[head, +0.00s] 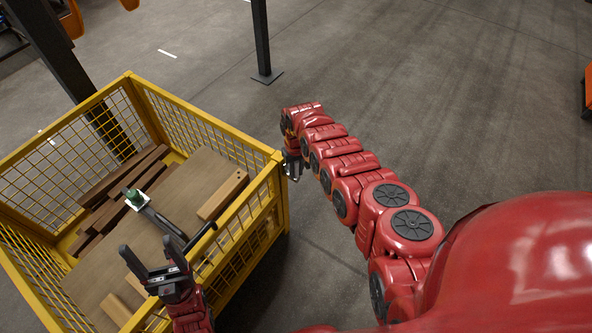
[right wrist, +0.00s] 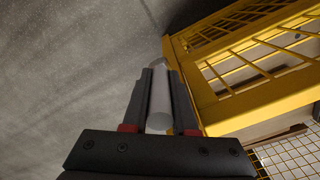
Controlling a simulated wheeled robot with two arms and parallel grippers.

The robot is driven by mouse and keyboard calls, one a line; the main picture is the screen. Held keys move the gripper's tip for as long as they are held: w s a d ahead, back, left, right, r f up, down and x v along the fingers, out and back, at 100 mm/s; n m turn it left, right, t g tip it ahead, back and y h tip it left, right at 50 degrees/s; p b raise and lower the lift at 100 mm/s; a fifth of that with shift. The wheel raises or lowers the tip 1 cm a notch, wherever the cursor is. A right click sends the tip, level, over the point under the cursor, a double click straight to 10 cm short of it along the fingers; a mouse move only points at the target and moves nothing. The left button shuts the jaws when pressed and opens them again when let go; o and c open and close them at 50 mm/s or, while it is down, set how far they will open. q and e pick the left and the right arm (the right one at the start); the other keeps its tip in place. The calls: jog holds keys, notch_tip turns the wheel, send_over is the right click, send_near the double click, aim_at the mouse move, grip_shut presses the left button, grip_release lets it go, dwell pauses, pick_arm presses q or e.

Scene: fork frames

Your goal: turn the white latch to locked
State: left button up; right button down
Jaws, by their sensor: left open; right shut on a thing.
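The white latch (right wrist: 160,105) shows in the right wrist view as a pale rounded bar beside the yellow post of the crate. My right gripper (right wrist: 161,85) is shut on it, one dark finger on each side. The latch's far end reaches the crate corner; its locked or unlocked state cannot be read. In the head view my right gripper (head: 292,166) is small and dark at the crate's right corner, and mostly hides the latch. My left gripper (head: 152,252) is open and empty, over the near side of the crate.
The yellow mesh crate (head: 205,121) stands at the left. It holds a wooden board, dark planks, light wood pieces and a dark bar with a green-topped end (head: 134,197). A dark post (head: 262,40) stands behind.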

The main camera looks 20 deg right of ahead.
jog(key=p, duration=0.2)
jog(key=a+t+h+p, duration=0.1)
jog(key=p, duration=0.2)
jog(key=shift+s+r+h, duration=0.2)
jog(key=shift+s+h, duration=0.1)
jog(key=f+t+h+b, duration=0.1)
jog(key=t+h+b, duration=0.2)
jog(key=b, duration=0.7)
jog(key=s+a+f+t+h+b, duration=0.1)
jog(key=h+b, duration=0.4)
jog(key=b, duration=0.5)
jog(key=s+a+f+t+h+b, duration=0.1)
jog(key=t+h+b, duration=0.3)
jog(key=b, duration=0.6)
jog(key=shift+s+a+f+t+h, duration=0.1)
jog(key=shift+a+f+t+h, duration=0.1)
jog(key=shift+f+t, duration=0.3)
jog(key=shift+a+f+t+h, duration=0.1)
jog(key=shift+f+t+h, duration=0.1)
jog(key=shift+f+t, duration=0.3)
jog(key=shift+r, duration=0.2)
jog(key=c, duration=0.7)
grip_release()
jog(key=shift+d+f, duration=0.1)
